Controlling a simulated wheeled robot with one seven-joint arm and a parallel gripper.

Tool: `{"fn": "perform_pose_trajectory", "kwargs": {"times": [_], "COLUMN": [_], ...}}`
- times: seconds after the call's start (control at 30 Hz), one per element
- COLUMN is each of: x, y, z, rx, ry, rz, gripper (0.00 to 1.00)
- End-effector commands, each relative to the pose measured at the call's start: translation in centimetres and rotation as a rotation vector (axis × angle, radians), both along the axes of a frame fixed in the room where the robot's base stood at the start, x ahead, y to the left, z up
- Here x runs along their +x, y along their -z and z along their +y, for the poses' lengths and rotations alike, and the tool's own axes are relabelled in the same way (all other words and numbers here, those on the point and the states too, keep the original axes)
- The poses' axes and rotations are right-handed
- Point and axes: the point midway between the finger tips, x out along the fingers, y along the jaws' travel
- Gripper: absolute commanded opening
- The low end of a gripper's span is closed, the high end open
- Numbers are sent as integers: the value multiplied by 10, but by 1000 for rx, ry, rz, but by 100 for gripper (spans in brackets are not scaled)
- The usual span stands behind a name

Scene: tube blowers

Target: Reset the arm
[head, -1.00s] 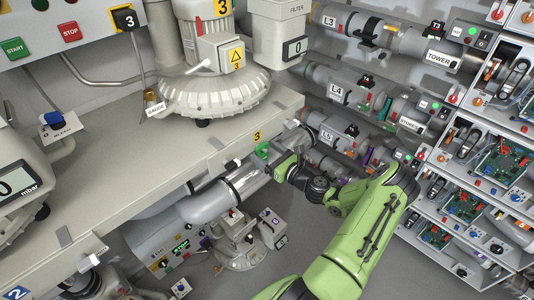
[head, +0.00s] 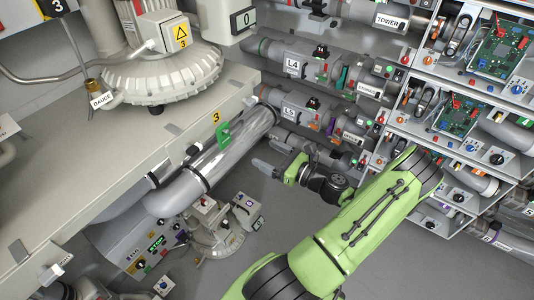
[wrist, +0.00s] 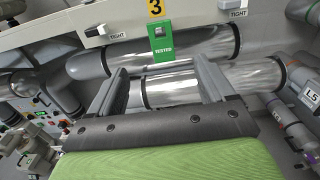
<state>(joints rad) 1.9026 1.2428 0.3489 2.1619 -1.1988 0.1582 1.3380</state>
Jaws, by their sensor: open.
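The same green tag (head: 223,133) shows in the head view.
A bench (head: 100,180) with blower 3 (head: 165,75) stands at the left. Shelves with circuit boards (head: 450,118) stand at the right. Pipes labelled L4 (head: 293,65) and L5 (head: 290,110) run along the back wall. A small blower (head: 213,228) stands on the floor. Grey floor is free in front.

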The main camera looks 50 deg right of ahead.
Motion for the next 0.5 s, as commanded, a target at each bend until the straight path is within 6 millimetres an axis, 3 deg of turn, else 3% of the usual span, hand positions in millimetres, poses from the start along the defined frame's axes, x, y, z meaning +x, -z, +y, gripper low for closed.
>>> {"fn": "perform_pose_trajectory", "kwargs": {"times": [0.37, 0.47, 0.5], "x": [-1, 17, 28], "y": [-1, -2, -3], "z": [2, 24, 43], "rx": [-7, -113, -198], "ry": [-10, -124, -216], "rz": [5, 71, 120], "gripper": [82, 82, 82]}}
